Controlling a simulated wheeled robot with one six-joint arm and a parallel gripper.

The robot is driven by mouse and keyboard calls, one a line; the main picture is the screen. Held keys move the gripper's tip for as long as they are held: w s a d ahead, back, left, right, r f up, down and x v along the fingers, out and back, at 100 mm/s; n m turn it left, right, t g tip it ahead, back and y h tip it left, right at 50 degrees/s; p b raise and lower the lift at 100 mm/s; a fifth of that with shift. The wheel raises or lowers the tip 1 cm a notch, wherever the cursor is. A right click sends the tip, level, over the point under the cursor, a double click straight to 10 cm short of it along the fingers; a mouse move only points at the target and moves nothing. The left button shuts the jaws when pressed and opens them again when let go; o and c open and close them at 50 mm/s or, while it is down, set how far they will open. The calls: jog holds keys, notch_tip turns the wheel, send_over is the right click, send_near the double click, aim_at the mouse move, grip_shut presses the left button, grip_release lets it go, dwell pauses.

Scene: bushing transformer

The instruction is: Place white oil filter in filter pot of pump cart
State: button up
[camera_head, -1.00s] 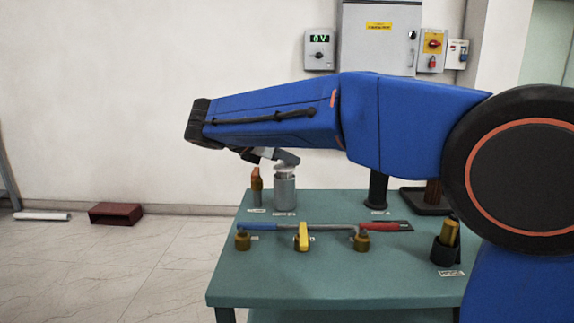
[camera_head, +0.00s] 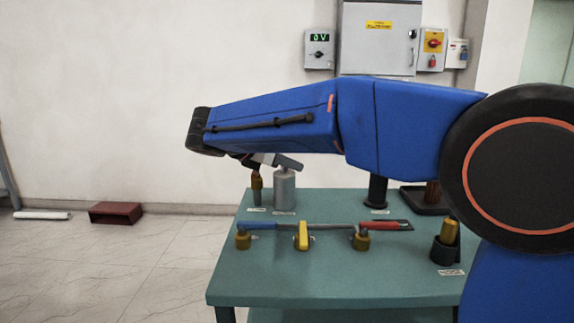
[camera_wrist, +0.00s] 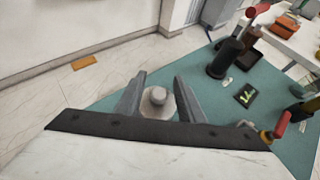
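My gripper (camera_wrist: 159,76) hangs low over the back left of the green pump cart (camera_head: 320,275). In the head view one pale finger slants just above a light grey cylinder (camera_head: 284,191), which looks like the filter pot and stands upright. In the wrist view a round off-white part with a central knob (camera_wrist: 158,97), seemingly the white oil filter, lies between my two fingers. The fingers stand apart on either side of the knob. Whether they touch the off-white part's sides is unclear. The filter's body is hidden.
Blue-handled (camera_head: 257,225) and red-handled (camera_head: 384,225) valves and a yellow lever (camera_head: 303,236) lie in front. A black post (camera_head: 377,191) stands to the right. Bare cart top lies between.

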jog(key=v, duration=1.2)
